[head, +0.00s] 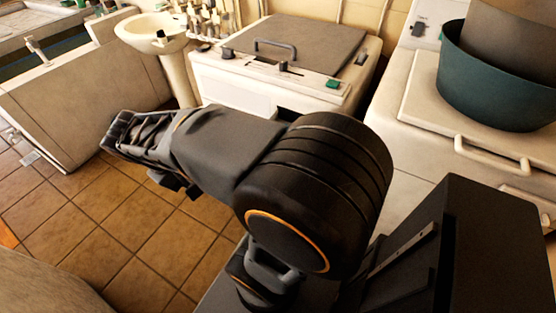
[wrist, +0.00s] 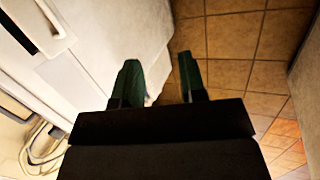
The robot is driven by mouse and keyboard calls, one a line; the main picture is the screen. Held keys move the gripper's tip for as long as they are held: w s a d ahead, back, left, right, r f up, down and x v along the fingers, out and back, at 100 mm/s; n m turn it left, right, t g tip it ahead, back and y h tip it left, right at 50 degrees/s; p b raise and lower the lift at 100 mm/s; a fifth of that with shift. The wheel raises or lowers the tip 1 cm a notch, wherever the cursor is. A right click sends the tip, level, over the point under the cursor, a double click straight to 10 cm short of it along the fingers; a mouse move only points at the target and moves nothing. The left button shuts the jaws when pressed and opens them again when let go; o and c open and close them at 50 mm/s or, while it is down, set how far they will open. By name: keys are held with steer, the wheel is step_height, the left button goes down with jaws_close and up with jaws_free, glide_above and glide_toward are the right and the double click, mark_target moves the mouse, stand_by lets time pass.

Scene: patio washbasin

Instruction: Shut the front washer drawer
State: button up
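A white washer-like machine (head: 262,72) with a grey lid, a bar handle and a row of controls stands at the back middle in the head view. My arm hides much of its front, so I cannot tell how its drawer stands. In the wrist view a white front (wrist: 100,35) fills the upper left, with a pale handle (wrist: 42,28) over a dark recess; I cannot tell whether this is the drawer. My gripper (wrist: 160,85) has its two fingers apart, with nothing between them. It points down past the white front, over the floor.
A white washbasin (head: 155,32) on a pedestal stands at the back left, beside a large sink unit (head: 60,100). A teal tub (head: 490,85) rests on a white cabinet (head: 425,125) at the right. Tiled floor (head: 140,225) is clear at the left. A hose (wrist: 40,145) shows at lower left.

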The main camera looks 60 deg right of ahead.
steer(key=w+d+f+m+g+h+b, duration=0.1)
steer(key=d+f+m+g+h+b, duration=0.1)
steer(key=d+m+g+h+b, duration=0.25)
steer(key=w+d+f+m+g+h+b, duration=0.1)
steer(key=d+f+m+g+h+b, duration=0.15)
steer(key=d+g+b, duration=0.35)
steer(key=s+d+f+n+b, duration=0.1)
steer(key=s+d+b, duration=0.6)
steer(key=s+d, duration=0.3)
steer(key=shift+f+b, duration=0.3)
steer(key=shift+d+t, duration=0.1)
steer(key=shift+t, duration=0.15)
steer(key=shift+c, duration=0.3)
jaws_close()
steer(key=shift+w, duration=0.1)
